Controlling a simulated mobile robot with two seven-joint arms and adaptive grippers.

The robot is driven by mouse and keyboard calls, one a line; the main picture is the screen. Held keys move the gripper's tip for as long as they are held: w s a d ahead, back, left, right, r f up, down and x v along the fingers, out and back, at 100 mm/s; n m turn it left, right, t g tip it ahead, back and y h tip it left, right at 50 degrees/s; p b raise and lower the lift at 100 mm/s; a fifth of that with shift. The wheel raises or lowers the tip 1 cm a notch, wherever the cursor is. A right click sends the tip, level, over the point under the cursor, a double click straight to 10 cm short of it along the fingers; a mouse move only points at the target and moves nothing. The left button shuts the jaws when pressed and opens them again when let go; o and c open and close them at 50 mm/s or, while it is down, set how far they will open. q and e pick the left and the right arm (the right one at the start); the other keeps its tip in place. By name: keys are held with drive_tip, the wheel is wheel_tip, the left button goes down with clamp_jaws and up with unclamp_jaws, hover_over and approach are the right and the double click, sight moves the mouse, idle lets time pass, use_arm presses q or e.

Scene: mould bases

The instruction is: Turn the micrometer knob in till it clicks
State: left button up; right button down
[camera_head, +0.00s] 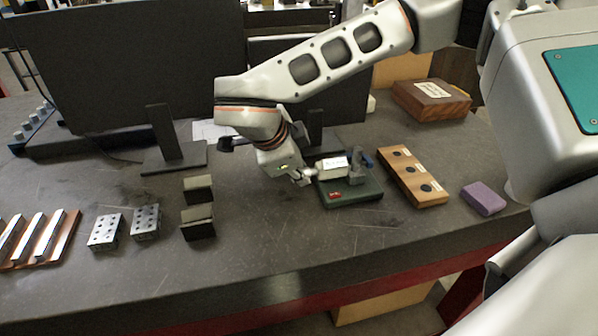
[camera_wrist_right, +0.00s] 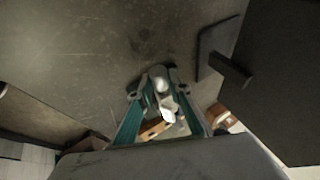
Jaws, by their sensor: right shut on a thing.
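The micrometer (camera_head: 333,167), with a pale body and a grey-blue frame, lies in a stand on a dark green base (camera_head: 352,197) right of the middle of the bench. My right gripper (camera_head: 304,177) reaches down to its left end and is shut on the knob there. The fingers hide most of the knob. In the right wrist view, the gripper (camera_wrist_right: 160,84) also shows closed around the knob, with part of the pale micrometer (camera_wrist_right: 168,112) beyond it. My left gripper is in neither view.
A wooden block with dark round recesses (camera_head: 412,176) and a purple block (camera_head: 483,198) stand right of the base. Dark monitors (camera_head: 130,60) stand behind, one foot (camera_head: 172,157) close to the arm. Metal blocks (camera_head: 105,231) lie left. The bench front is clear.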

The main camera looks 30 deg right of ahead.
drive_tip(key=c, duration=1.9)
unclamp_jaws()
drive_tip(key=v, duration=1.2)
